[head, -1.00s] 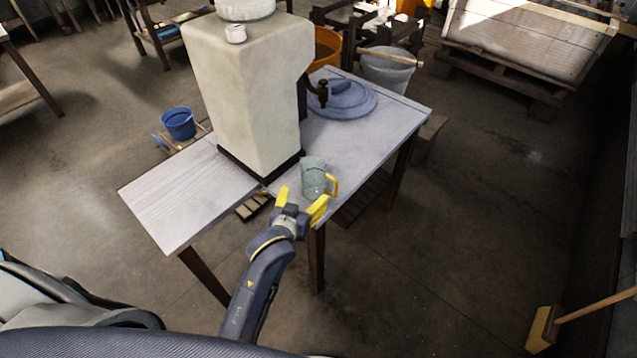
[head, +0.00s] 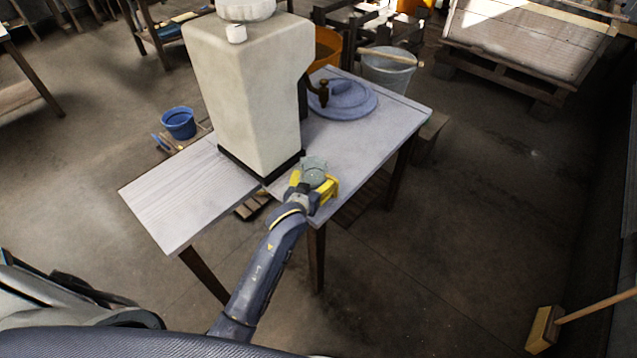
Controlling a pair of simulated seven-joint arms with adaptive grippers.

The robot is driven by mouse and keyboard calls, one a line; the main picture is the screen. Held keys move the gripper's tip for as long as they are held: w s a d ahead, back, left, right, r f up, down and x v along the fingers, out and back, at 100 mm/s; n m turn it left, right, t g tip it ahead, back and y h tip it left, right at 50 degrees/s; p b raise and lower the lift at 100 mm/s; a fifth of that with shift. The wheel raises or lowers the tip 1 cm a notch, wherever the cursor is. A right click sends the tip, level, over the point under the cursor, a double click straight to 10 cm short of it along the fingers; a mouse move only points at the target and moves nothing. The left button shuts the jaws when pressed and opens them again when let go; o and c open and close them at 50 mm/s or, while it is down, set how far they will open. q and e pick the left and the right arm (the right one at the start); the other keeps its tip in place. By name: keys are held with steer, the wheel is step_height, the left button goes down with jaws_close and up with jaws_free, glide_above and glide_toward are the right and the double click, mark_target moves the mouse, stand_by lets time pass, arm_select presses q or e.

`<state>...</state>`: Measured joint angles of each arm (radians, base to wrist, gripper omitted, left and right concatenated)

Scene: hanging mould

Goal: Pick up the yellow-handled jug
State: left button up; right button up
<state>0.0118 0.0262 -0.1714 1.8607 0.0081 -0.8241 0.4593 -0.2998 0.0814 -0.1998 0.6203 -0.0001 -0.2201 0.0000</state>
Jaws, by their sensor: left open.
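The jug (head: 313,168) is grey-green with a round open top. It stands on the grey table near its front edge, just right of the tall pale block. Its yellow handle is hard to tell apart from my yellow fingers. My left gripper (head: 313,187) is open at the near side of the jug, with one finger at its left and the other at its right front. The fingers and wrist hide the jug's lower part. I cannot tell whether they touch it. My right gripper is not in view.
The tall pale block (head: 255,95) with a dark tap stands on the table (head: 180,195), close to the jug. A blue-grey lid (head: 345,100) lies behind. The table's right side is clear. Buckets stand beyond the far edge.

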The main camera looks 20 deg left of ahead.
arm_select(q)
steer(key=shift+w+f, duration=0.15)
steer(key=shift+w, duration=0.2)
steer(key=shift+c, duration=0.3)
steer(key=c, duration=1)
steer(key=shift+o, duration=0.2)
